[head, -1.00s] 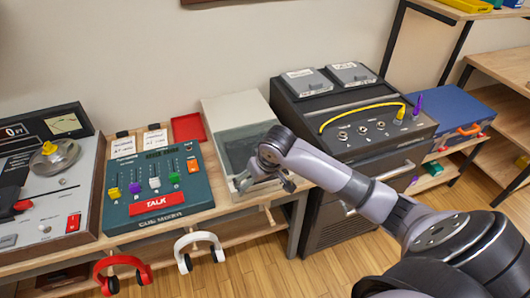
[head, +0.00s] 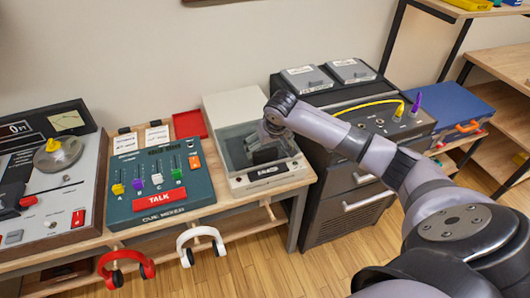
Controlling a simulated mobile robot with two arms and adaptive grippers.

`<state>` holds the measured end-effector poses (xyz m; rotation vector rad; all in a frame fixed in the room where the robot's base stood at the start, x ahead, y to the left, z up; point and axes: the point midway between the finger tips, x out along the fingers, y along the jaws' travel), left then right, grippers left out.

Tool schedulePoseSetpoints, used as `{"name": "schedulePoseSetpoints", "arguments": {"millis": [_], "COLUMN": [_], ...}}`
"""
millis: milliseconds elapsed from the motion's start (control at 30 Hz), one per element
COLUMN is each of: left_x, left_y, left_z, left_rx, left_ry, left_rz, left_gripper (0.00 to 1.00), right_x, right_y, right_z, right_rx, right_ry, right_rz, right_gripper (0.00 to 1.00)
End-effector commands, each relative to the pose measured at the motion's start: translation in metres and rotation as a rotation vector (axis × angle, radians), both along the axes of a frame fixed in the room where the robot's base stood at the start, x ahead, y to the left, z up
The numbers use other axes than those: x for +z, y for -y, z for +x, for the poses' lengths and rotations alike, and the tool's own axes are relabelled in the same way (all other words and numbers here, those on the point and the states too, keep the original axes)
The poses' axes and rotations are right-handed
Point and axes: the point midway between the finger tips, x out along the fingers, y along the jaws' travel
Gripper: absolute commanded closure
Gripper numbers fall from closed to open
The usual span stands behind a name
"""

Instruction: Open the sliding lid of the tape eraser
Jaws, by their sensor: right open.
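The tape eraser (head: 233,106) is a cream box on the wooden bench, with a smoky see-through lid (head: 234,134) over its front half. The lid looks shut, and a small dark label shows on the front face below it. My right gripper (head: 256,152) is over the lid area, with its fingers pointing down and apart. I cannot tell whether the fingers touch the lid. The gripper and wrist hide part of the lid's right side. My left gripper is not in view.
A teal cue mixer (head: 160,180) with a red tray (head: 189,125) behind it stands to the left. A dark patch cabinet (head: 340,190) stands close on the right. Red headphones (head: 126,268) and white headphones (head: 200,244) hang under the bench front.

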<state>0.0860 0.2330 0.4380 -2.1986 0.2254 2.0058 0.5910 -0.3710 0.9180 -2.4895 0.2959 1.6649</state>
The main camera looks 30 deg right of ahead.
Motion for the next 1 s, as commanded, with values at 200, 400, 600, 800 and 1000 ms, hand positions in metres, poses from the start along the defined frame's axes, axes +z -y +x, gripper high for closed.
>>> {"name": "schedulePoseSetpoints", "arguments": {"millis": [200,400,600,800,1000], "left_x": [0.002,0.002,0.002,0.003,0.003], "left_y": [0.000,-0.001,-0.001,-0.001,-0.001], "left_z": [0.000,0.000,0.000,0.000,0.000], "left_rx": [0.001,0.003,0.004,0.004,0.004], "left_ry": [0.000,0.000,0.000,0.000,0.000], "left_rz": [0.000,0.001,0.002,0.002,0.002], "left_gripper": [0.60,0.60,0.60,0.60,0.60], "right_x": [-0.038,-0.056,-0.059,-0.059,-0.059], "right_y": [0.003,0.005,0.006,0.006,0.006], "right_z": [0.015,0.023,0.024,0.024,0.024], "right_rx": [0.001,0.000,0.002,0.002,0.002], "right_ry": [-0.001,0.001,0.001,0.001,0.001], "right_rz": [-0.001,0.000,-0.001,-0.001,-0.001], "right_gripper": [0.05,0.05,0.05,0.08,0.22]}}
